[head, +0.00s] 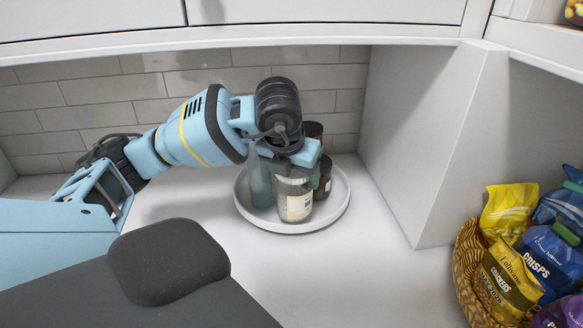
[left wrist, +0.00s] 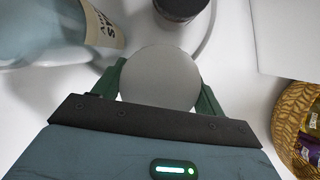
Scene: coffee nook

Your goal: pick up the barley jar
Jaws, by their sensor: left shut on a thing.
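A clear glass jar with a pale label (head: 295,206) is on or just above the round white tray (head: 262,222); I cannot tell whether its base touches. The label is too small to read, so I cannot confirm that it is the barley jar. My left gripper (head: 297,166) comes down over it from above. In the left wrist view the jar's round grey lid (left wrist: 160,76) sits between the two green fingers of the left gripper (left wrist: 160,88), which is shut on it. My right gripper is not in view.
A bluish bottle (head: 259,182) stands close left of the jar, and dark-lidded jars (head: 325,177) stand behind and right. A white side panel (head: 430,150) and a wicker basket of snack bags (head: 467,262) are to the right. An overhead cabinet (head: 240,38) hangs above.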

